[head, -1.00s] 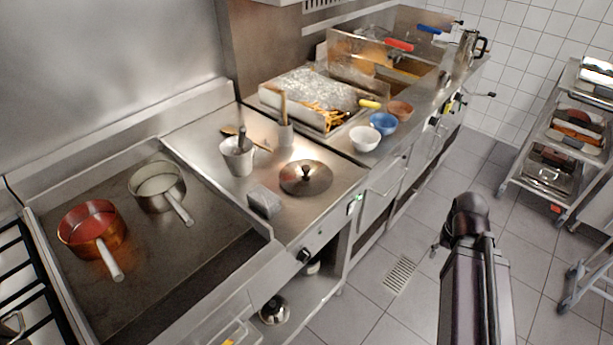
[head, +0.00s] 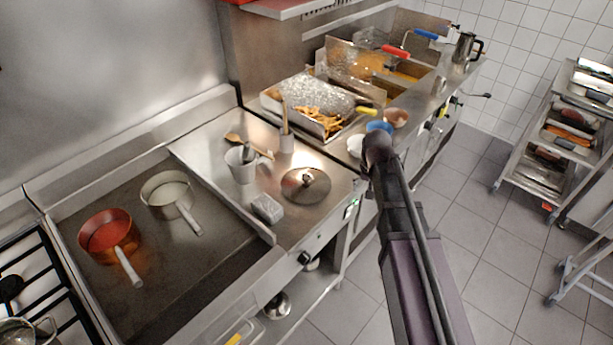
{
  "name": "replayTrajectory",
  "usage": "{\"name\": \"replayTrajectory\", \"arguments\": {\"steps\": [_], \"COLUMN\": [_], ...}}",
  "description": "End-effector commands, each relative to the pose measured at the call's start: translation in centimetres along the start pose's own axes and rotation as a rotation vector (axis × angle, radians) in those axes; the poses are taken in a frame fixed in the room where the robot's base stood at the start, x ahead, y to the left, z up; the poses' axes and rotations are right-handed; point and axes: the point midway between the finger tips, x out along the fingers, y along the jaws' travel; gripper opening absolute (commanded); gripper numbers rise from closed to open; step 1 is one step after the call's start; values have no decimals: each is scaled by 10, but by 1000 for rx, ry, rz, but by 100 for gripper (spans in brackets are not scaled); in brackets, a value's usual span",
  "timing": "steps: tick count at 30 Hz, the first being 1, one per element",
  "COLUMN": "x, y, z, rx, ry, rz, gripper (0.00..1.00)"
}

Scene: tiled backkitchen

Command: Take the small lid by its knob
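A round metal lid (head: 303,192) with a dark knob (head: 308,180) on top lies flat on the steel counter (head: 212,163), to the right of the griddle. The knob points up and nothing covers it. My arm (head: 405,225) reaches up from the bottom of the head view, to the right of the lid and apart from it in the picture. Its dark rounded joint is in front of the bowls. The fingers of my gripper cannot be made out.
Two pans stand on the griddle.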

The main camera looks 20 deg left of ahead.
Motion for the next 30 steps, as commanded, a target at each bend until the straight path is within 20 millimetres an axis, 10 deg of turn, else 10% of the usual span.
{"name": "replayTrajectory", "arguments": {"steps": [9, 15, 30], "x": [-49, -63, -65], "y": [-128, -179, -196], "z": [-53, -62, -63], "rx": [-84, -114, -123], "ry": [41, 58, 63], "rz": [-15, -24, -26], "gripper": [88, 88, 88]}}
